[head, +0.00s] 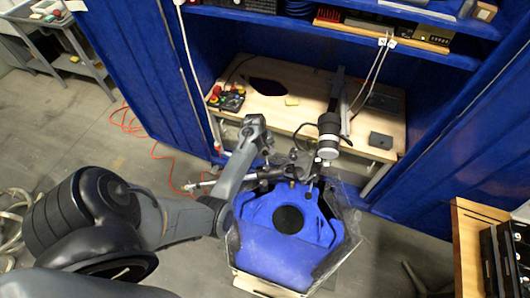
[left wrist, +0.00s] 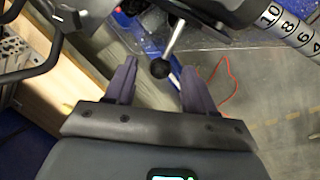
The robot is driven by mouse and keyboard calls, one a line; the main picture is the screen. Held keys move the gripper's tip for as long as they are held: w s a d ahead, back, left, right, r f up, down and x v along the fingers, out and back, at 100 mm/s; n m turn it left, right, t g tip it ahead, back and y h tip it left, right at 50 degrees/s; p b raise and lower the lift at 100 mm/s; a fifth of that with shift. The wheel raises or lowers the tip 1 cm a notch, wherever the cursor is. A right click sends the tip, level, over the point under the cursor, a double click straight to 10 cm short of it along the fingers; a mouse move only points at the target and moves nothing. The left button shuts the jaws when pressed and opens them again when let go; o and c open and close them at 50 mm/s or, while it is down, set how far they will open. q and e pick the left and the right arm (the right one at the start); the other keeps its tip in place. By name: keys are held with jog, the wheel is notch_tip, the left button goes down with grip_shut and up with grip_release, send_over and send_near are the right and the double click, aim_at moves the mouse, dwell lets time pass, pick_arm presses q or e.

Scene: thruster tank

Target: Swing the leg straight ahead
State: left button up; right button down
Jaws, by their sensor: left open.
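The blue hexagonal thruster tank (head: 270,245), with clear side walls and a black round opening, stands on the floor in the head view. Dark and metal rods sit around its upper rim; I cannot tell for sure which one is the leg. A thin metal rod (left wrist: 177,37) ending in a black ball (left wrist: 160,68) shows in the left wrist view. My left gripper (left wrist: 158,72) is open, with the ball seen between its two dark fingers; contact is not clear. In the head view my left gripper is hard to make out among the rods at the tank's far rim. My right gripper is not seen.
A wooden bench (head: 290,105) in a blue cabinet stands behind the tank, with a black-and-white cylinder (head: 328,135) in front. An orange cable (head: 150,150) lies on the floor. A wooden cart (head: 465,240) stands right.

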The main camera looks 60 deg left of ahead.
pick_arm(q)
jog(key=shift+w+f, duration=0.15)
jog(key=shift+f, duration=0.65)
grip_shut()
